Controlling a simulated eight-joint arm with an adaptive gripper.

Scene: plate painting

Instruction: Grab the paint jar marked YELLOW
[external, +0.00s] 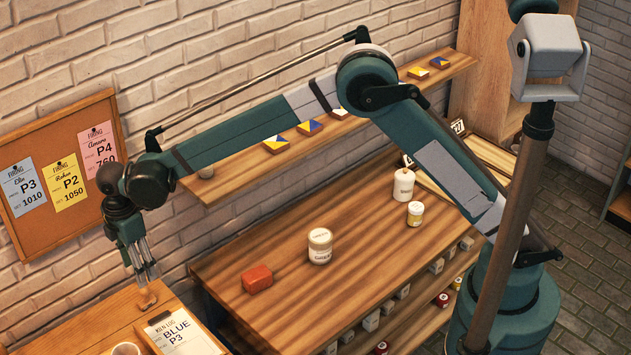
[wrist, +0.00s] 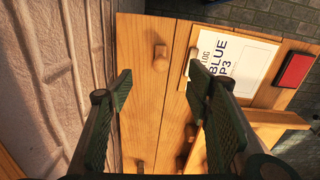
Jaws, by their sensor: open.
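No jar lettering clearly reads YELLOW. A small jar with a pale lid and a yellowish band (external: 415,213) stands upright on the right part of the wooden bench (external: 285,315); its label is too small to read. A larger cream jar (external: 320,246) with dark lettering, not clearly legible, stands mid-bench. My gripper (external: 147,290) points down over the left table, well left of both jars. In the wrist view my gripper (wrist: 160,88) has its fingers apart with nothing between them, above bare wood and a small wooden peg (wrist: 160,50).
A white bottle (external: 403,184) stands behind the small jar. A red block (external: 257,278) lies on the bench's left. Several small jars (external: 371,321) line the lower front shelf. A wall shelf (external: 235,180) holds tiles beneath my arm. A clipboard (external: 185,335) lies near my gripper.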

